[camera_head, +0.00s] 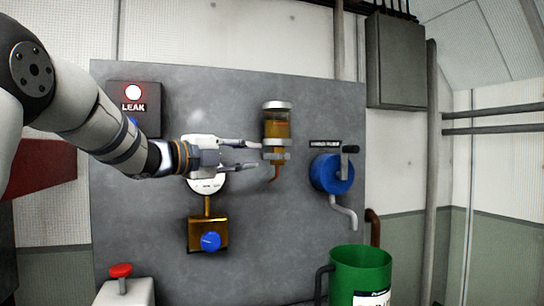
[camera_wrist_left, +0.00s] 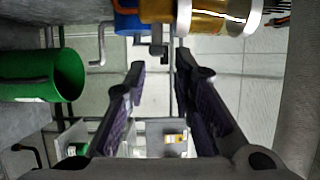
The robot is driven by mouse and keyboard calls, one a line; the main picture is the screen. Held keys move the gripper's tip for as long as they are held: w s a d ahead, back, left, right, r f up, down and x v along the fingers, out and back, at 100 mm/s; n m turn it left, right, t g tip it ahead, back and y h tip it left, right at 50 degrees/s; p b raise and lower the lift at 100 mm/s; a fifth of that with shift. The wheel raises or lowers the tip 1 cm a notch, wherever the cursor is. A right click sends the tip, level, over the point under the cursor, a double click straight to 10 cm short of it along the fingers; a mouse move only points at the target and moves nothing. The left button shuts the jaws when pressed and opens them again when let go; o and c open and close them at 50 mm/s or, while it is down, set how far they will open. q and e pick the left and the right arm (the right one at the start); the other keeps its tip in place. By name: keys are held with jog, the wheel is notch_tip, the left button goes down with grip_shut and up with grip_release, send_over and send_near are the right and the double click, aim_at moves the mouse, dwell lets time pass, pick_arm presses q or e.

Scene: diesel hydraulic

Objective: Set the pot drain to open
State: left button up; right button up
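The pot (camera_head: 277,126) is an amber glass cylinder with metal caps, mounted on the grey panel. Its drain (camera_head: 276,157) is a metal fitting below the glass, with a copper spout curving down to the left. My left gripper (camera_head: 257,154) is open and empty just left of the drain, its fingers pointing right. I cannot tell whether a fingertip touches the fitting. In the left wrist view the pot (camera_wrist_left: 212,17) lies sideways at the top, beyond the open fingers (camera_wrist_left: 160,64). The drain's setting is too small to tell. My right gripper is not in view.
A blue hand pump (camera_head: 331,173) with a dark crank is right of the pot. A green bucket (camera_head: 361,270) stands below it. A lit LEAK lamp (camera_head: 133,92), a brass valve with blue knob (camera_head: 210,241) and a red button (camera_head: 121,270) are at left.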

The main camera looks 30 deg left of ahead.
aim_at(264, 156)
pick_arm(q)
jog(key=x, duration=0.7)
jog(key=shift+w+a+f, duration=0.1)
jog(key=shift+w+f, duration=0.05)
jog(key=shift+f, duration=0.1)
grip_shut()
